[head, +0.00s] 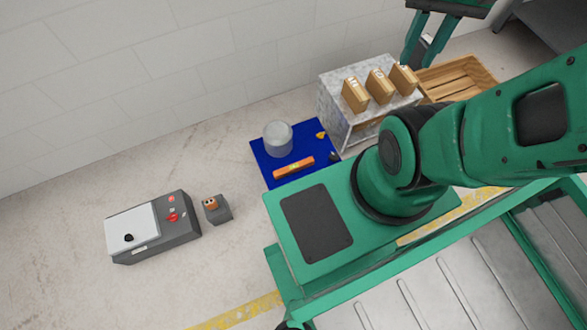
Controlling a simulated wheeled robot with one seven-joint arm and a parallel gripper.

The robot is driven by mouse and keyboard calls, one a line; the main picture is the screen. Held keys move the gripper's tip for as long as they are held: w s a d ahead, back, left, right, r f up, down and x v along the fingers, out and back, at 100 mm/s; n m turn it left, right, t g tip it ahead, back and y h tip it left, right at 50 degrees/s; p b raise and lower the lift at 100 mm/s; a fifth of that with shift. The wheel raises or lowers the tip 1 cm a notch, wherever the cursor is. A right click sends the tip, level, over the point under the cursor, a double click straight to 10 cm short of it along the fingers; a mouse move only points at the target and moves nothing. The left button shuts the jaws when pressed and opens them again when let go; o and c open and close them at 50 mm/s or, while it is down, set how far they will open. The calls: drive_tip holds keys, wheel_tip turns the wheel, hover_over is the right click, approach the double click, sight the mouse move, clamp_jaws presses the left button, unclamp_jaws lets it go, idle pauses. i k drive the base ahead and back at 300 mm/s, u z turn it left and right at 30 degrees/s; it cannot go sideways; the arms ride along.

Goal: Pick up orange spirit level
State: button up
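The orange spirit level (293,167) lies flat on a blue mat (262,150) on the floor, left of my arm's base. My gripper (425,50) is at the top of the picture, above and right of the level and well apart from it. Its green fingers point down, and part of it is cut off by the top edge.
A grey cylinder (278,138) and a small yellow item (321,135) share the mat. A marble-patterned stand (335,103) bears wooden blocks (380,86); a wooden crate (465,75) is beyond. A grey box with red buttons (180,222) and a small block (217,209) stand left.

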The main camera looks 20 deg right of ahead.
sight(279, 174)
drive_tip(key=z, duration=1.15)
drive_tip(key=k, duration=1.2)
drive_tip(key=u, duration=1.15)
drive_tip(key=i, duration=1)
drive_tip(key=z, duration=0.1)
